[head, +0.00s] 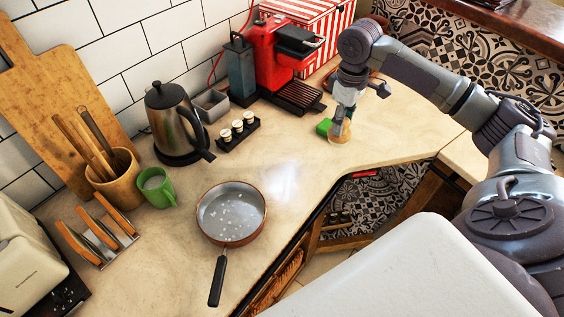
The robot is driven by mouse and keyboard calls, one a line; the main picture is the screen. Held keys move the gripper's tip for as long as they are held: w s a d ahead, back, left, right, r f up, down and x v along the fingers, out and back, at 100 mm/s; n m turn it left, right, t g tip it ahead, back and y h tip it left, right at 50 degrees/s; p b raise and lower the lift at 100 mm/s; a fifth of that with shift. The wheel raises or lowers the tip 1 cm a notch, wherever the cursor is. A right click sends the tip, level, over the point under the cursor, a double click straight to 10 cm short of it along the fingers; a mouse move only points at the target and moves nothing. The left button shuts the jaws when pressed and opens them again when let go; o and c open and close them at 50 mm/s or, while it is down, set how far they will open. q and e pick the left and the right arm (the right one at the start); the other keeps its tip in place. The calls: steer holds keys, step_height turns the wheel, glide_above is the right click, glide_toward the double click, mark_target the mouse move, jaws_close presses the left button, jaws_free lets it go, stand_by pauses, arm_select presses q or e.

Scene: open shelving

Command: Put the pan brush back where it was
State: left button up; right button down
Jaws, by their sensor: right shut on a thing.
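My right gripper (346,104) points down over the counter at the back right. It is shut on the pan brush (341,130), whose tan, rounded lower part shows below the fingers. The brush is upright, at or just above the counter surface; I cannot tell if it touches. My left gripper is not in view.
A red coffee machine (280,55) stands left of my right gripper. A kettle (173,120), spice rack (237,133), green mug (156,187) and utensil pot (115,180) stand further left. The counter (290,165) is clear between pan and brush. Its front edge angles inward.

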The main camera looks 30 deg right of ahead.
steer(key=shift+w+a+f+p, duration=0.2)
steer(key=shift+a+f+p, duration=0.05)
steer(key=shift+a+p, duration=0.05)
steer(key=w+a+f+p, duration=0.1)
steer(key=a+f, duration=0.1)
steer(key=f, duration=0.1)
steer(key=w+a+f+p, duration=0.1)
steer(key=w+a+f, duration=0.1)
steer(key=a+f, duration=0.1)
steer(key=w+a+f+p, duration=0.1)
steer(key=a+f, duration=0.2)
steer(key=shift+w+a+f, duration=0.2)
steer(key=shift+w+f, duration=0.05)
steer(key=shift+w, duration=0.15)
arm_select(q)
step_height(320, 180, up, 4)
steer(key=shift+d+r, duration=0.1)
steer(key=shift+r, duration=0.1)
arm_select(e)
steer(key=shift+f, duration=0.5)
steer(key=c, duration=0.7)
jaws_free()
steer(key=shift+f, duration=0.1)
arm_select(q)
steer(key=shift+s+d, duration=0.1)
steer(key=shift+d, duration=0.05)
